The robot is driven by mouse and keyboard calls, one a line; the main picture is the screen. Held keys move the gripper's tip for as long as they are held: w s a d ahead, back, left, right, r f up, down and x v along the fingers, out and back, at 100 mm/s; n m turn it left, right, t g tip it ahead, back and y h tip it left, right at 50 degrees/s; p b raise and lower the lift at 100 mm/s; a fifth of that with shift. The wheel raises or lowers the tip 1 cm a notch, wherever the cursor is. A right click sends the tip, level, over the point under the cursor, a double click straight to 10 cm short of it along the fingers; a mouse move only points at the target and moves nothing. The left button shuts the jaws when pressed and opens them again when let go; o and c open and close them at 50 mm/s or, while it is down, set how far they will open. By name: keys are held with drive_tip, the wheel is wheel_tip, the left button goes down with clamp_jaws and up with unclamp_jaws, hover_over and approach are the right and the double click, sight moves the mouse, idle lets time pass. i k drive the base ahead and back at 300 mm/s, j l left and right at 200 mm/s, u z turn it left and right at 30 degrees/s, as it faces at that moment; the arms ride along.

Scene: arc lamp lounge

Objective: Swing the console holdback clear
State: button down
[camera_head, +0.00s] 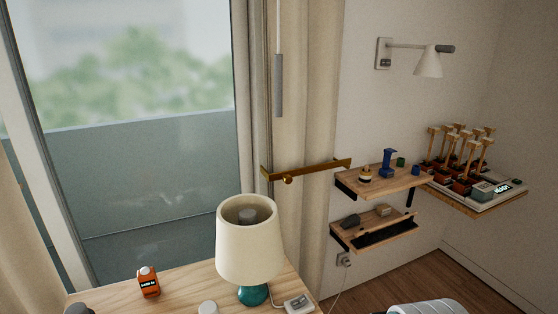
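The holdback (318,168) is a brass bar with a small round knob near its left part. It lies nearly level across the cream curtain (305,100), beside the window and above the wooden console (190,280). Its right end reaches toward the white wall, and its left end is by the curtain's inner edge. My gripper is not in view.
A cream-shaded lamp (248,245) stands on the console below the holdback. An orange bottle (148,282) and a small white device (299,303) stand there too. A grey-ended wand (278,85) hangs above the holdback. Wall shelves (410,181) with small items are right.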

sight(287, 176)
drive_tip(key=i+l+u, duration=0.15)
drive_tip(key=i+l, duration=0.25)
drive_tip(key=i+l+u, duration=0.1)
drive_tip(key=i+l, duration=0.3)
drive_tip(key=l, duration=0.2)
